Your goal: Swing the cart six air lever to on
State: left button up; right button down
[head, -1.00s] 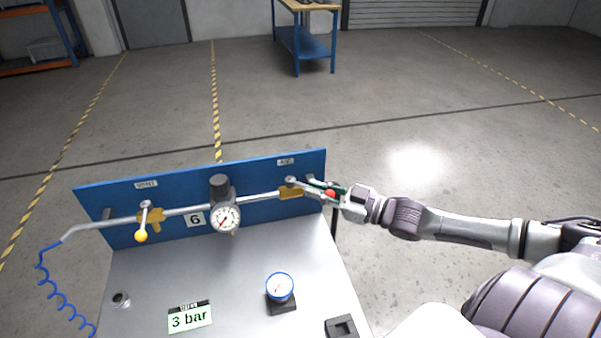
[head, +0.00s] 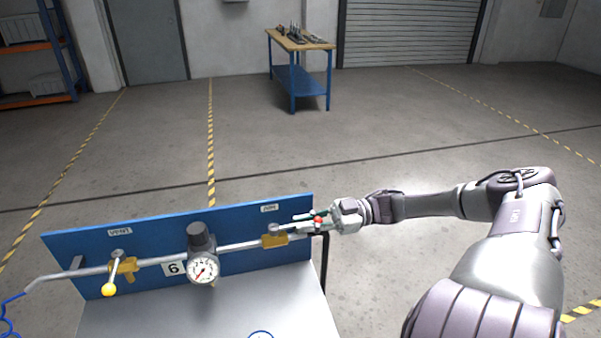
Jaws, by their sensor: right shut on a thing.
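The cart (head: 230,307) carries a blue back panel (head: 170,233) with a pipe along it and a "6" plate (head: 174,268). The air valve (head: 274,240) has a brass body at the right end of the pipe, under a small label. Its lever points right along the pipe and ends in a red knob (head: 318,221). My right gripper (head: 311,219) is shut on this lever near the knob, coming from the right. The fingers partly hide the lever. My left gripper is not in view.
A second brass valve with a yellow-knobbed lever (head: 109,289) hangs down at the left. A regulator with a round gauge (head: 203,269) sits between the valves. A blue hose (head: 12,310) hangs at far left. A workbench (head: 298,66) stands far behind on open floor.

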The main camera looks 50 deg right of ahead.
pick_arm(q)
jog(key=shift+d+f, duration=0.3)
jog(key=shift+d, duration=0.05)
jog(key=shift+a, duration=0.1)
pick_arm(e)
jog(key=c, duration=1.2)
grip_release()
jog(key=shift+d, duration=0.15)
jog(key=v, duration=1.2)
jog(key=shift+w+d, duration=0.1)
jog(key=shift+w, duration=0.05)
jog(key=shift+f, duration=0.1)
